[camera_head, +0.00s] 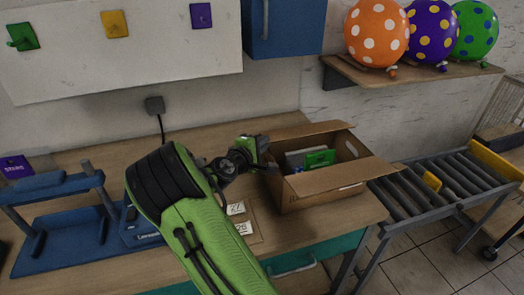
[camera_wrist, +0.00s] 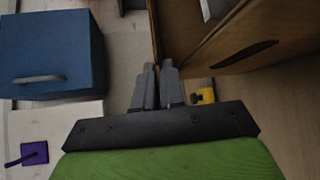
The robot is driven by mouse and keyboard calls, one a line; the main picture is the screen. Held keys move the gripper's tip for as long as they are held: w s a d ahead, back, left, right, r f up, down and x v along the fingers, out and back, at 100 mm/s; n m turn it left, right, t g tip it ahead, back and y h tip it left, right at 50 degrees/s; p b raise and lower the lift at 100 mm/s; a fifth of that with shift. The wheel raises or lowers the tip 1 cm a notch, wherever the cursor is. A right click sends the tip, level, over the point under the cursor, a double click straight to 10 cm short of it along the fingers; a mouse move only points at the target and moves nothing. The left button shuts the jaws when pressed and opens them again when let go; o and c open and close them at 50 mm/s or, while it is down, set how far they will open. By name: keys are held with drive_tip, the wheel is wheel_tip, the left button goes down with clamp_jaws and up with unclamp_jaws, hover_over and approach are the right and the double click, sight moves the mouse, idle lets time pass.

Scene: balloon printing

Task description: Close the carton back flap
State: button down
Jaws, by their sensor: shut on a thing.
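The brown cardboard carton (camera_head: 315,195) stands on the wooden bench. Its back flap (camera_head: 305,130) shows along the far rim, and its front flap (camera_head: 340,178) sticks outward. My gripper (camera_head: 264,150) is at the carton's left end, by the left end of the back flap. In the wrist view my two fingers (camera_wrist: 156,82) are close together at the edge of a brown cardboard panel (camera_wrist: 185,28), which looks like the back flap. The fingers appear shut on that edge. The exact contact is too small to tell in the head view.
A green item (camera_head: 320,158) and grey items lie inside the carton. A roller conveyor (camera_head: 440,185) stands at the right. A blue cabinet (camera_head: 285,27) hangs above, and a shelf (camera_head: 400,74) holds balloons. A blue stand (camera_head: 60,215) is at the left.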

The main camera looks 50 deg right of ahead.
drive_tip(key=shift+f+b, duration=0.1)
drive_tip(key=shift+b, duration=0.2)
drive_tip(key=c, duration=1.3)
unclamp_jaws()
